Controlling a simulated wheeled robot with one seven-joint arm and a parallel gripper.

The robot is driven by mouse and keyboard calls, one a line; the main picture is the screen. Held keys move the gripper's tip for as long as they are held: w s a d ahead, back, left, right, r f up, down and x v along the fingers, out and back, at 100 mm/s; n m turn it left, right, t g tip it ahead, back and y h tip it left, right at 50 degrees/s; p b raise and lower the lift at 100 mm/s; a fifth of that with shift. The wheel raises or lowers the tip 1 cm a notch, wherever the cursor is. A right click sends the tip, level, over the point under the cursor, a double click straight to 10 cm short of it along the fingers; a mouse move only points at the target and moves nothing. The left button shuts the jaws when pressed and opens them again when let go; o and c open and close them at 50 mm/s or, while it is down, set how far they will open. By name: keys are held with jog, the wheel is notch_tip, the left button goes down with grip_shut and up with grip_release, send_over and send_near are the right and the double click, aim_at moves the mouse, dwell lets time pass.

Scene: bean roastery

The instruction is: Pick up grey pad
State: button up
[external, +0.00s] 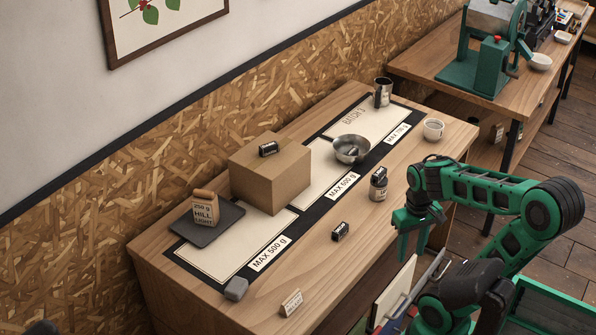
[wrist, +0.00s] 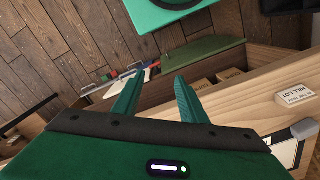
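My gripper (external: 412,250) hangs near the bench's front edge, well to the right of both. In the wrist view its two green fingers (wrist: 158,78) are apart with nothing between them.
A cardboard box (external: 270,172) with a dark cylinder on top stands on the bench. A paper bag (external: 205,208), steel bowl (external: 352,149), metal jug (external: 383,92), white cup (external: 433,129), jar (external: 378,184), black cylinder (external: 340,231) and small card (external: 291,303) stand around. The front strip is partly clear.

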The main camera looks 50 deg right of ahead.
jog(key=shift+o, duration=0.2)
jog(key=o, duration=1)
